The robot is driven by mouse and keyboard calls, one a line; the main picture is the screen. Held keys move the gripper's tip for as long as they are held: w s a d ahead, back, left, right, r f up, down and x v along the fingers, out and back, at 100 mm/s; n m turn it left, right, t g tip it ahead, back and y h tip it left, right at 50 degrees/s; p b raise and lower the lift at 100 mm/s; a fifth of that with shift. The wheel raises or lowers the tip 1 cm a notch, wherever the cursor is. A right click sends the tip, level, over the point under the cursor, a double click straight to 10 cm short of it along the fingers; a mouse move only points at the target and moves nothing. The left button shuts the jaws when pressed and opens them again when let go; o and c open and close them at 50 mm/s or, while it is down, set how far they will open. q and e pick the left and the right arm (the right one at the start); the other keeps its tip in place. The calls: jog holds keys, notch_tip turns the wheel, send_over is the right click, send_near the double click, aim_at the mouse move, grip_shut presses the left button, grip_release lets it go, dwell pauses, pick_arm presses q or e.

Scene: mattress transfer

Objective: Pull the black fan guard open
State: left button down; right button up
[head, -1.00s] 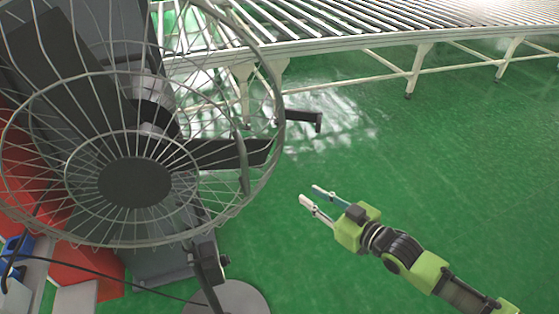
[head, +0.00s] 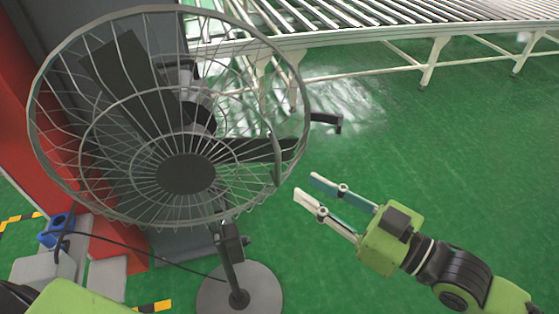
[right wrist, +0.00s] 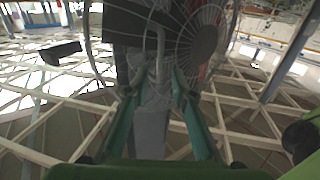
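The black fan guard (head: 288,70) is a round wire cage on a pedestal fan in the left half of the head view. A dark handle (head: 326,120) sticks out from its right side; it also shows at upper left in the right wrist view (right wrist: 62,52). My right gripper (head: 306,187) is open and empty, below the handle and right of the guard, apart from both. In the right wrist view its two fingers (right wrist: 153,90) are spread with the fan beyond them. A green part of my left arm shows at the lower left; its gripper is out of view.
The fan's round base (head: 262,290) stands on the green floor. A roller conveyor (head: 400,30) runs along the back. A blue item (head: 56,230) and a black cable (head: 150,262) lie at left. The floor to the right is clear.

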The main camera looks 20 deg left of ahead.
aim_at(280, 172)
jog(key=p+x, duration=0.3)
jog(key=x, duration=0.5)
jog(key=shift+w+a, duration=0.15)
jog(key=shift+a, duration=0.15)
grip_shut()
